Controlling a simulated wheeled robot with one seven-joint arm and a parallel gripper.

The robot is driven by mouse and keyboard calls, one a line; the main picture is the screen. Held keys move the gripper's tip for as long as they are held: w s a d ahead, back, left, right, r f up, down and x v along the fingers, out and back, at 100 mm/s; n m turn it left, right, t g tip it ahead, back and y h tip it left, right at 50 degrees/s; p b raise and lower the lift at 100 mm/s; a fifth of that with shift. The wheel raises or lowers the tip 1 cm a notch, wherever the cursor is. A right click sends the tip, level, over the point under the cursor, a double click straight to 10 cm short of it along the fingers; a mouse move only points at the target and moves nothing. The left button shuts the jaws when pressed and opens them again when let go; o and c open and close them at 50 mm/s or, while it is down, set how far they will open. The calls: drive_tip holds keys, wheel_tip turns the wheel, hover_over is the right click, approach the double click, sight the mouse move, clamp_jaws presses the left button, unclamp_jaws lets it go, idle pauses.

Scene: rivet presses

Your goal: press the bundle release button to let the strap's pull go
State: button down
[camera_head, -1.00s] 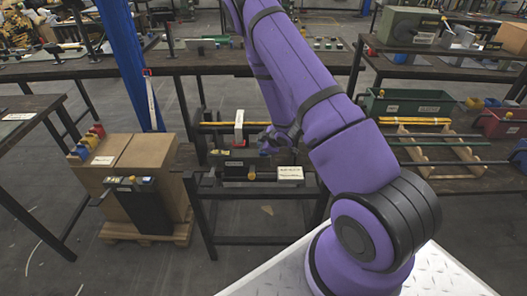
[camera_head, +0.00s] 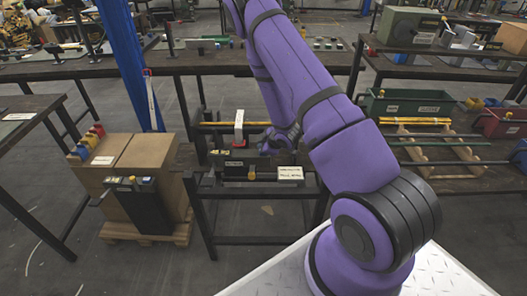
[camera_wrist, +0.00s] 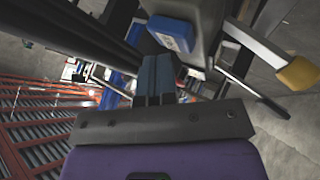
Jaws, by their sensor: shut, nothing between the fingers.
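On the low dark bench a strapping unit (camera_head: 234,171) has a dark body with a pale label. In the head view, my purple wrist hangs right of the unit and the fingertips are hard to make out.
A white plate with writing (camera_head: 290,172) is at the bench's right. Cardboard boxes (camera_head: 158,160) on a pallet stand left, with a black unit (camera_head: 143,203) in front. A yellow-tipped lever (camera_wrist: 298,73) juts in at right of the wrist view. A wooden rack (camera_head: 440,150) stands right.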

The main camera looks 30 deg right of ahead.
drive_tip(key=shift+f, duration=0.5)
idle(0.6)
drive_tip(key=shift+r, duration=0.95)
drive_tip(key=shift+r, duration=2.5)
